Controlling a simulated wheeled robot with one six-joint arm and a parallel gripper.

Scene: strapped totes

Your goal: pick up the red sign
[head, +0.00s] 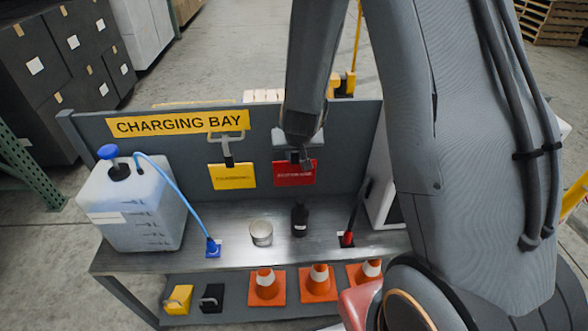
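The red sign (287,175) hangs on the grey back panel of the bench, below the CHARGING BAY board and to the right of a yellow sign (233,176). It has small pale lettering, too small to read. My arm comes down from the top of the head view, and my gripper (305,159) overlaps the upper right part of the sign. The sign's upper edge and hanger are partly hidden behind my arm. I cannot tell whether my fingers touch the sign or are apart from it, and their opening is too small to make out.
On the bench top (245,262) stand a white jug (135,215) with a blue hose, a light cup (261,233) and a dark bottle (300,220). A red-and-black tool (347,239) stands to the right. Orange cones (318,284) sit on the lower shelf.

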